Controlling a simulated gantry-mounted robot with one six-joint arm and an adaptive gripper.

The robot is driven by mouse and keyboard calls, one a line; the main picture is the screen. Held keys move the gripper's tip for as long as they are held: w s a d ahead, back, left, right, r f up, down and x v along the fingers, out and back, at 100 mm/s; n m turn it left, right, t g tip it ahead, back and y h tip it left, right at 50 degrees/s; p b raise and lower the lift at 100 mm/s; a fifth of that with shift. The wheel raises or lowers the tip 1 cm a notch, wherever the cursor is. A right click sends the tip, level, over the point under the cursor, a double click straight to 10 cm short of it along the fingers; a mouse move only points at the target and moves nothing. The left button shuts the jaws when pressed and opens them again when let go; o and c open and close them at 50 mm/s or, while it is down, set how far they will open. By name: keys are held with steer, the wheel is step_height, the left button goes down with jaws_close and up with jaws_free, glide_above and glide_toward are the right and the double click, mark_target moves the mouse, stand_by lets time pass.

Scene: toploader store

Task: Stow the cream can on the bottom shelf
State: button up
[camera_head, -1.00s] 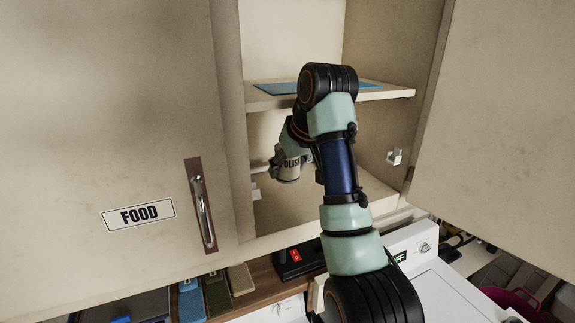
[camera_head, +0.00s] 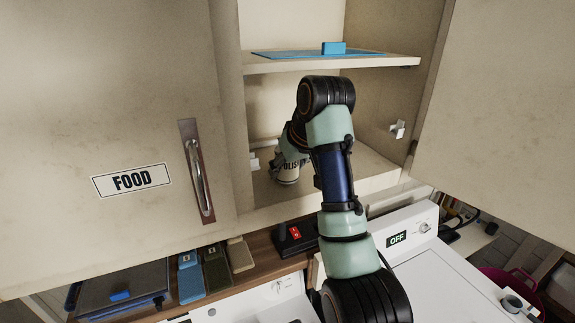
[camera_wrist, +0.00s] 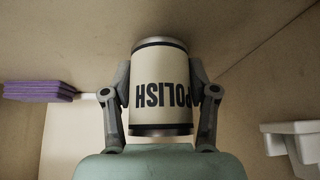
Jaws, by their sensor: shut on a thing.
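The cream can (camera_head: 288,176) with dark "POLISH" lettering is inside the open cupboard, in the bottom compartment, low above or on the bottom shelf (camera_head: 350,185). I cannot tell whether its base touches the shelf. My gripper (camera_head: 284,164) is shut on the can, partly hidden by my arm in the head view. In the wrist view the can (camera_wrist: 160,70) sits between both fingers (camera_wrist: 160,92), and its lettering appears upside down.
The upper shelf (camera_head: 380,62) is above my arm, bearing a blue mat (camera_head: 285,54) and a blue block (camera_head: 334,47). The FOOD door (camera_head: 80,90) stands left. A purple stack (camera_wrist: 38,91) shows in the wrist view.

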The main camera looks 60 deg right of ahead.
steer(key=shift+f, duration=0.2)
stand_by(0.4)
steer(key=o, duration=1.5)
steer(key=shift+o, duration=0.3)
steer(key=shift+f, duration=0.1)
steer(key=shift+o, duration=0.9)
